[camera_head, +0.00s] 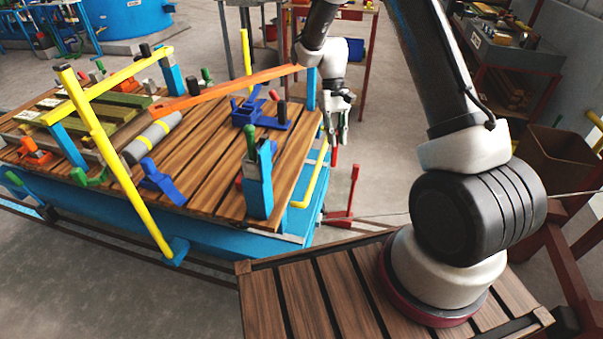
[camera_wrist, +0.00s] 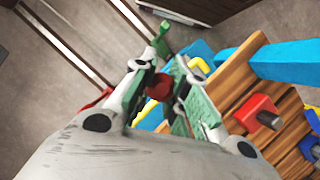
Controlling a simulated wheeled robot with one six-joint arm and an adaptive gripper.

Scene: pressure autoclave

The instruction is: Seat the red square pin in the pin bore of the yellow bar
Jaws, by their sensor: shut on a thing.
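My gripper (camera_head: 338,135) hangs past the right end of the blue table. In the wrist view its fingers (camera_wrist: 163,92) are closed on a dark red, rounded piece, apparently the head of the red pin (camera_wrist: 158,87). The rest of the pin is mostly hidden by the fingers. A bent yellow bar (camera_head: 313,182) runs along the table's right end, below my gripper. Yellow also shows beside the fingers in the wrist view (camera_wrist: 199,65). A longer yellow bar (camera_head: 110,147) slants down the table's front left. I cannot make out a pin bore on either.
The slatted table (camera_head: 215,160) carries blue clamps (camera_head: 258,118), an orange bar (camera_head: 225,88) and a grey roller (camera_head: 152,137). A blue post with a green handle (camera_head: 257,180) stands at its front right corner. A red stand (camera_head: 350,195) is on the floor. Shelves stand behind.

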